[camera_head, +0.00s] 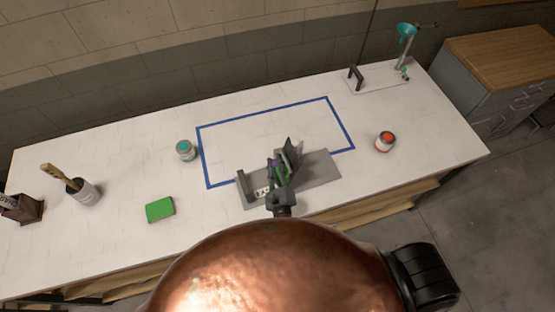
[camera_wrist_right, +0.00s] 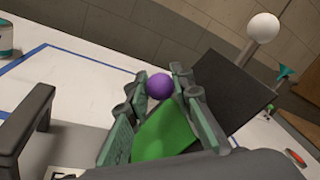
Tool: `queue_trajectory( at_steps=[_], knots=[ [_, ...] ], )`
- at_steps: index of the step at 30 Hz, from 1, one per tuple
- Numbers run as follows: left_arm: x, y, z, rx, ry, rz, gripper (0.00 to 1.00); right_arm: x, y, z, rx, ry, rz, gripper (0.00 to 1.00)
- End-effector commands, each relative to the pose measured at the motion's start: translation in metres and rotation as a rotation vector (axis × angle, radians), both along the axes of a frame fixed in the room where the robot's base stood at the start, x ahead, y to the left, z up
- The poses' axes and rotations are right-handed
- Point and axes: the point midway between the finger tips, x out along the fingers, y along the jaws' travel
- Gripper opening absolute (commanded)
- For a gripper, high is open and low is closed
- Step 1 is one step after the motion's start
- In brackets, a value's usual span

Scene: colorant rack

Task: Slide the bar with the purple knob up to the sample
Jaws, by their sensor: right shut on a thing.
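The grey fixture (camera_head: 322,174) sits at the table's front. My right gripper (camera_head: 277,168) is over its middle, and its fingers (camera_wrist_right: 159,93) close on the purple knob (camera_wrist_right: 160,86) from both sides. The purple knob is small in the head view (camera_head: 273,162). The bar beneath the knob is mostly hidden. A green piece (camera_wrist_right: 164,134), perhaps the sample, shows between the fingers in the wrist view; whether the bar touches it I cannot tell. A dark upright plate (camera_wrist_right: 240,88) with a white ball (camera_wrist_right: 263,27) stands on the right. My left gripper is not in view.
A dark bracket (camera_wrist_right: 30,125) stands at the fixture's left end. A teal-topped can (camera_head: 185,150), a green block (camera_head: 159,210) and a brush pot (camera_head: 83,192) are left. A red-topped can (camera_head: 386,141) is right. The blue-outlined area behind is clear.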

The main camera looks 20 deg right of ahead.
Motion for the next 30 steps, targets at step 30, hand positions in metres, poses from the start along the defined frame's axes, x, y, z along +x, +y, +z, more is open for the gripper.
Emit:
queue_trajectory(
  at_steps=[30],
  knots=[
    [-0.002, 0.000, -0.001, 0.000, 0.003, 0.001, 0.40, -0.019, 0.002, -0.002, -0.002, 0.002, -0.001, 0.40]
  ],
)
